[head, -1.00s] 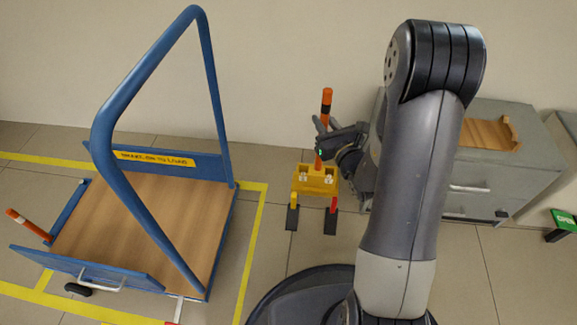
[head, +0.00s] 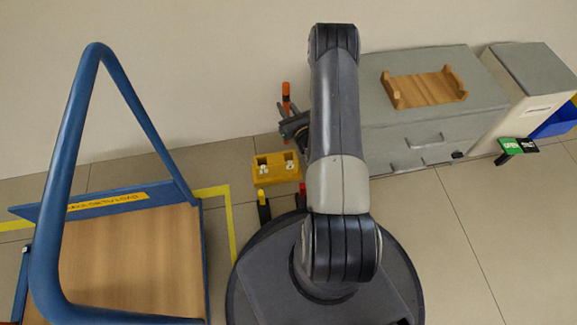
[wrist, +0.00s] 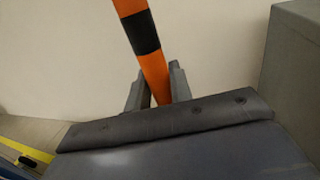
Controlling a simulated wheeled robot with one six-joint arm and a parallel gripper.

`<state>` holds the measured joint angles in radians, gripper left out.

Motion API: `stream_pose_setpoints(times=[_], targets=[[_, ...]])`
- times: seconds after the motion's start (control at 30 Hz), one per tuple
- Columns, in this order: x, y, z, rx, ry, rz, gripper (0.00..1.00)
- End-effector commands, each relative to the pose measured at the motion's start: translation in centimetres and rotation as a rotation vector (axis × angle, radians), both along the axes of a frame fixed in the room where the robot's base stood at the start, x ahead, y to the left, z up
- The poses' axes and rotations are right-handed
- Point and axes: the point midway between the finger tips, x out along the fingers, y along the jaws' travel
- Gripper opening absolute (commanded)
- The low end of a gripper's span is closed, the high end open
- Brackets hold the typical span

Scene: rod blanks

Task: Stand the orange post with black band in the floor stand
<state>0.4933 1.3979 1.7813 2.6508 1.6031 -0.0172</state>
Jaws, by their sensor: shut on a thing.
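The orange post with black band (wrist: 146,45) is between the two grey fingers of my gripper (wrist: 156,88) in the wrist view. It leans slightly there, with its black band above the fingers. In the head view the orange post (head: 286,92) stands up above my gripper (head: 288,126), which is shut on it. A yellow block-like floor stand (head: 265,179) with two sockets sits on the floor below and slightly left of my gripper. The visible post appears above and behind this stand. I cannot see its lower end in a socket.
A blue trolley (head: 130,245) with a wooden deck fills the left. A grey cabinet (head: 440,131) at right carries a wooden cradle (head: 425,88). A short yellow marker (head: 262,198) and a red one stand before the yellow block.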

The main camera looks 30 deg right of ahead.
Motion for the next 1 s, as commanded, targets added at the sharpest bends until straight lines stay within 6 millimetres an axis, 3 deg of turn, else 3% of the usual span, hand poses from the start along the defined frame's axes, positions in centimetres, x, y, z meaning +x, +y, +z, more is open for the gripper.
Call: stream_pose_setpoints(times=[0.17, 0.6, 0.87, 1.0], targets=[[-0.4, -0.6, -1.9, 0.0, -0.001, -0.017, 0.08], [-0.5, -0.5, -12.7, 0.0, -0.001, -0.015, 0.08], [-0.4, -0.6, -14.7, -0.001, -0.003, -0.015, 0.08], [-0.5, -0.5, -16.6, 0.0, -0.001, -0.015, 0.08]])
